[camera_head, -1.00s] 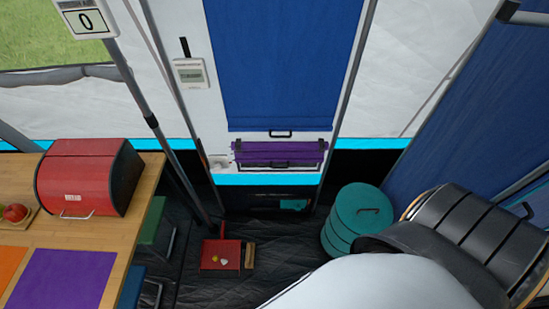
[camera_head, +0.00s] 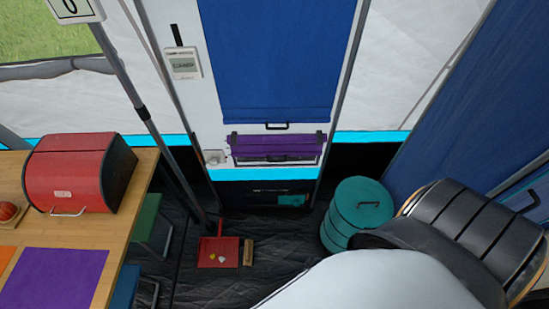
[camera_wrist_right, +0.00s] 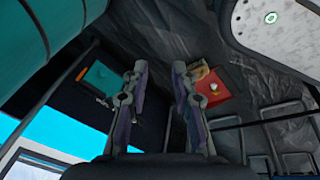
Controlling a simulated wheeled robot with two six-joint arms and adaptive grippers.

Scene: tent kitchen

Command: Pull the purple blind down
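The purple blind (camera_head: 277,140) is a short rolled bundle near the bottom of the white wall panel, just below a blue blind (camera_head: 275,60). A dark handle bar hangs along its lower edge. It lies just above the cyan strip. In the right wrist view, my right gripper (camera_wrist_right: 160,72) shows two fingers apart with nothing between them, above the dark floor. The purple blind does not show there. My right arm fills the lower right of the head view, and its gripper is not visible there. My left gripper is in neither view.
A wooden table (camera_head: 125,200) with a red bread box (camera_head: 80,170) stands at left. A teal bin (camera_head: 357,210) stands right of the blind. A red dustpan (camera_head: 218,255) lies on the dark floor. A metal pole (camera_head: 140,110) rises left of the blind.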

